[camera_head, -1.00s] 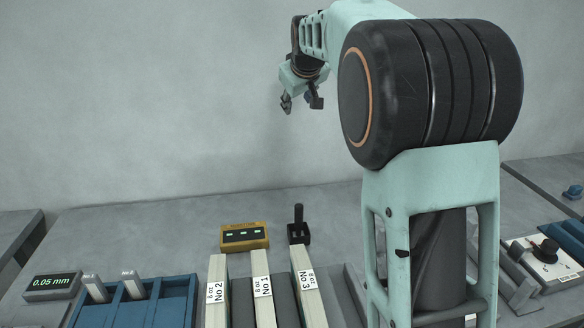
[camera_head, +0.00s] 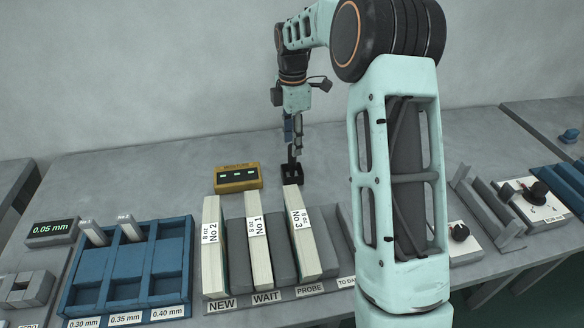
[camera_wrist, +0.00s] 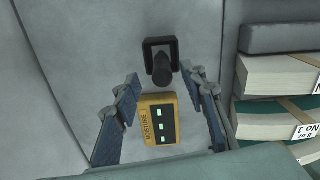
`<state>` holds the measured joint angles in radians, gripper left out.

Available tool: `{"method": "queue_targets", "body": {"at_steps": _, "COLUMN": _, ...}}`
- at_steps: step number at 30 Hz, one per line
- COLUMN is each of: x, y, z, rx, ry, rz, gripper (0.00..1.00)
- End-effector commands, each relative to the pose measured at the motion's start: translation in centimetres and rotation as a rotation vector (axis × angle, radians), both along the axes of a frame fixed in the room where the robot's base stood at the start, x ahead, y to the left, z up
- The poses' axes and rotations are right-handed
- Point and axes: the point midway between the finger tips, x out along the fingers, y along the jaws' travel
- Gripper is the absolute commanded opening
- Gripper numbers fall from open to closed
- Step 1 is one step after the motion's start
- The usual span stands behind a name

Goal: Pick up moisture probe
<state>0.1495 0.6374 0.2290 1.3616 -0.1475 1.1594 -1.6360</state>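The moisture probe (camera_head: 291,172) is a black upright handle in a dark square holder on the table. It stands to the right of a yellow meter (camera_head: 238,178) with small green displays. In the wrist view the probe's dark round handle (camera_wrist: 163,72) points toward the camera, with the meter (camera_wrist: 160,122) below it. My gripper (camera_head: 293,146) hangs pointing down above the probe and partly covers it. In the wrist view my gripper (camera_wrist: 160,78) is open and empty, its blue-padded fingers either side of the handle's lower end in the picture. I cannot tell whether they touch it.
Labelled stacks of pale sheets (camera_head: 258,255) stand in front of the probe. A blue divided tray (camera_head: 150,260) is at the left, near a grey 0.05 mm display (camera_head: 52,231). A dial box (camera_head: 533,200) is at the right. The table behind the meter is clear.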

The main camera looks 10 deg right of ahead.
Motion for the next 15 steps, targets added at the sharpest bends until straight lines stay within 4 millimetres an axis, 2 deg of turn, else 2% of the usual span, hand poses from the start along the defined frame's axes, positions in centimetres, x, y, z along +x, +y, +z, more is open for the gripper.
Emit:
{"method": "queue_targets", "body": {"at_steps": 8, "x": -0.2, "y": 0.1, "z": -2.6, "rx": 0.0, "ry": 0.001, "rz": -0.001, "gripper": 0.39}}
{"method": "queue_targets", "body": {"at_steps": 15, "x": -0.4, "y": 0.1, "z": -6.0, "rx": 0.0, "ry": 0.0, "rz": -0.003, "gripper": 0.39}}
